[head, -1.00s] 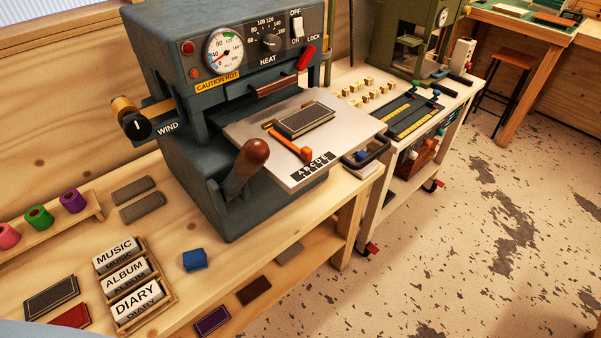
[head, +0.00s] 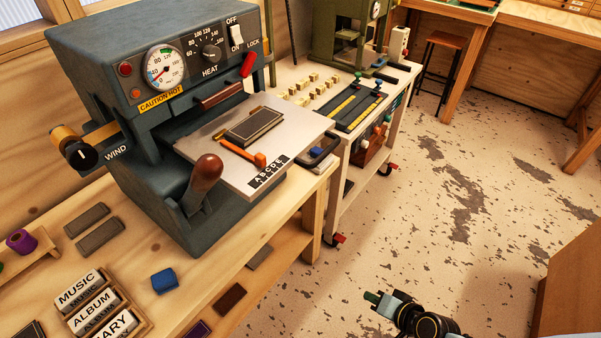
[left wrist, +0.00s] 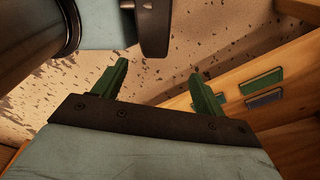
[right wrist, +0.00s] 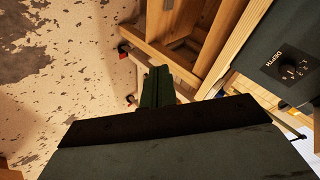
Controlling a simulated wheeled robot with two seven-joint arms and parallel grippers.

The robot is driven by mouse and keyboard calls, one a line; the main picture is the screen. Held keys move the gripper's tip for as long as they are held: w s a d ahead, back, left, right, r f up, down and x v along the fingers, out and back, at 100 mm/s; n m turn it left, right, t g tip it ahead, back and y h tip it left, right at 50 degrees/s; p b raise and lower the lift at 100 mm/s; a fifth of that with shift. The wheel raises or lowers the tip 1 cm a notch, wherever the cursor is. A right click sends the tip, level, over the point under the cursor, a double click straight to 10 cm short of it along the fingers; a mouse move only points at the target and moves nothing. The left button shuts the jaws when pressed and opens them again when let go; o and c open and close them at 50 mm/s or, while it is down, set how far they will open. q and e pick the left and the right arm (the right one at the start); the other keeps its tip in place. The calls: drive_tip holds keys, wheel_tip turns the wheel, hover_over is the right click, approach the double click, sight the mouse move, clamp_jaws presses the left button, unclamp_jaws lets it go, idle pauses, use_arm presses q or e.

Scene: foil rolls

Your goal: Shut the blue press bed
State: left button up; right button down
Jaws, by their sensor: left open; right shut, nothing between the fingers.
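The blue-grey press (head: 130,110) stands on the wooden bench. Its flat grey bed (head: 200,150) is slid out from under the head. A dark book cover (head: 254,126) lies on the bed, beside an orange stop (head: 258,158) and a lettered scale. A dark loop handle (head: 327,146) shows at the bed's right edge. My right gripper (head: 372,297) is low over the floor, well apart from the bed; its fingers are together and empty in the right wrist view (right wrist: 158,84). My left gripper (left wrist: 160,85) is open and empty in the left wrist view, outside the head view.
A brown-knobbed lever (head: 206,172) stands at the press's near side. A blue block (head: 165,281) and labelled type blocks (head: 92,303) lie on the bench. A cart (head: 341,187) with tools stands beyond the bed. The speckled floor (head: 420,235) at right is open.

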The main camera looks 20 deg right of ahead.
drive_tip(key=w+a+r+m+t+y, duration=0.1)
drive_tip(key=w+r+t, duration=0.1)
drive_tip(key=r, duration=0.6)
drive_tip(key=w+a+r+m+t+y, duration=0.1)
drive_tip(key=w+a+r+y, duration=0.15)
drive_tip(key=r, duration=0.45)
drive_tip(key=m+t+y+p, duration=0.1)
drive_tip(key=t+y+p, duration=0.1)
drive_tip(key=y, duration=0.2)
approach(284, 170)
drive_tip(key=p+x, duration=0.4)
drive_tip(key=x, duration=0.1)
drive_tip(key=shift+w+a+r+p, duration=0.1)
drive_tip(key=shift+a+r+p, duration=0.1)
drive_tip(key=shift+p, duration=0.1)
use_arm(q)
wheel_tip(284, 170, up, 7)
drive_tip(key=s, duration=0.1)
drive_tip(key=shift+s, duration=0.25)
use_arm(e)
drive_tip(key=shift+x, duration=0.75)
use_arm(q)
drive_tip(key=shift+a, duration=0.1)
use_arm(e)
drive_tip(key=shift+w+f, duration=0.1)
